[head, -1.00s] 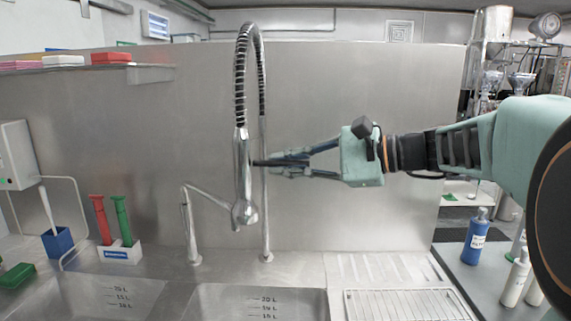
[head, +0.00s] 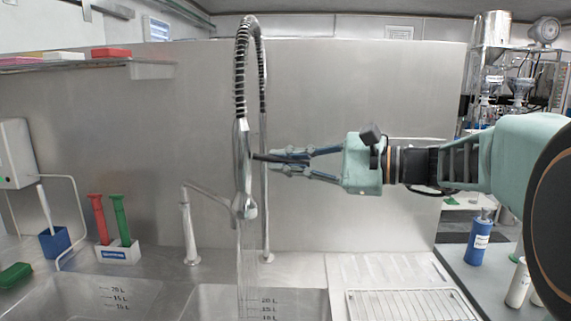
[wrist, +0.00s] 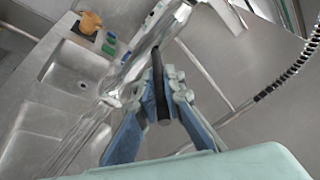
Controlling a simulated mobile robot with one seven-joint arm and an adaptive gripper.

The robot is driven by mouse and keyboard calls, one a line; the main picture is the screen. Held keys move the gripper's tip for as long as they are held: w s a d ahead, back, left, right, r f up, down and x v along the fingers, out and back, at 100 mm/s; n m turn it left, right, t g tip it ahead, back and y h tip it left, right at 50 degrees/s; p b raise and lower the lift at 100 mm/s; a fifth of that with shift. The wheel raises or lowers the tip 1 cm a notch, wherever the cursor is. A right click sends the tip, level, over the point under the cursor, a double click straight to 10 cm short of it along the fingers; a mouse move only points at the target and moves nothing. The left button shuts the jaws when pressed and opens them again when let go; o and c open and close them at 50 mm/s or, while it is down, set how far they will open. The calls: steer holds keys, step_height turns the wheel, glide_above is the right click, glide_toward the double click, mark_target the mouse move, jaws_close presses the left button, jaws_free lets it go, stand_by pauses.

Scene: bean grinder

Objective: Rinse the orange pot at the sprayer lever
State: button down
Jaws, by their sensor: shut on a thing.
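The sprayer (head: 243,165) hangs from its spring hose above the right sink. My gripper (head: 268,157) is level with it from the right, shut on the dark sprayer lever (head: 258,156). The wrist view shows the lever (wrist: 160,85) between the fingers of my gripper (wrist: 165,88). Thin streaks of water (head: 247,265) fall from the sprayer head into the right sink. A small orange-brown rounded thing (wrist: 88,22) shows at the top left of the wrist view; I cannot tell surely that it is the orange pot. No orange pot shows in the head view.
The right sink (head: 215,300) is below the sprayer, with a wire drying rack (head: 405,304) to its right. A slim faucet (head: 188,225) stands at the back left. Red and green-handled tools stand in a white holder (head: 118,251). Bottles (head: 479,240) stand at the right.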

steer(key=c, duration=2)
jaws_free()
steer(key=v, duration=1.2)
